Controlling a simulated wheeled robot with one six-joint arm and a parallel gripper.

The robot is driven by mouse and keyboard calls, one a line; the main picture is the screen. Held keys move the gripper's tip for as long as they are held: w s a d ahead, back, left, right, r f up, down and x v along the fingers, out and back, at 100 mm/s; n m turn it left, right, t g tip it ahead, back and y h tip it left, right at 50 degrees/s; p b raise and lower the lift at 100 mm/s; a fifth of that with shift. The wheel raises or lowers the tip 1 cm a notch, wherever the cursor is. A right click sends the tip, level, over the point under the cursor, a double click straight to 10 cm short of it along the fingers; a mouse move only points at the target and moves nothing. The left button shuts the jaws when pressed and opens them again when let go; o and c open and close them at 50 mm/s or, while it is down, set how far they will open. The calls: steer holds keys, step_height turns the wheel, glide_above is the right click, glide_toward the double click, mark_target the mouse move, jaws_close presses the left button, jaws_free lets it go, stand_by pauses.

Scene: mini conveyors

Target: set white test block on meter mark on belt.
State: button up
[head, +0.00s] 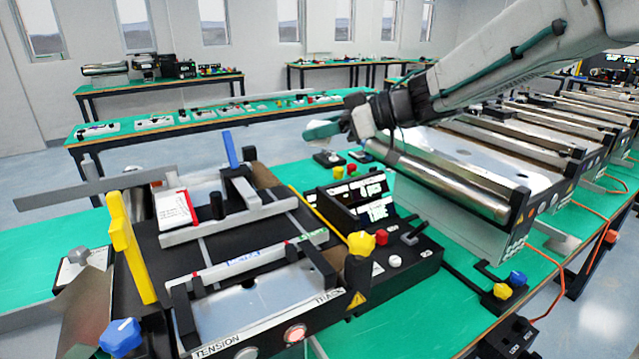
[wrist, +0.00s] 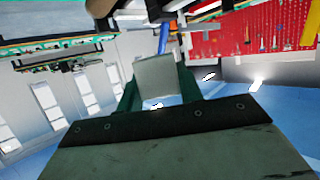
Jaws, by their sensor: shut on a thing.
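My gripper (head: 324,129) is in the air above the green bench, right of the near mini conveyor and left of a steel roller. In the wrist view, a pale white-grey block (wrist: 156,77) sits between the two green fingers of my gripper (wrist: 158,92), which is shut on it. In the head view the block is small and hard to tell from the fingertips. The black belt (head: 225,244) of the near conveyor lies to the lower left. A thin pale line (head: 206,250) on it may be the meter mark; no label on it is readable.
Steel guide bars (head: 228,222) cross above the belt, with a blue upright (head: 231,150) and a yellow lever (head: 130,245). A white, red-sided box (head: 174,207) is beside them. A control box with displays (head: 372,205) stands right of the belt. More conveyors (head: 480,150) fill the right.

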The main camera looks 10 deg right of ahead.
mark_target(321, 188)
step_height(321, 188, down, 10)
steer(key=shift+r, duration=0.25)
stand_by(0.3)
steer(key=o, duration=1)
steer(key=shift+f, duration=0.1)
steer(key=shift+d+r, duration=0.1)
steer(key=shift+r, duration=0.1)
steer(key=v, duration=1.2)
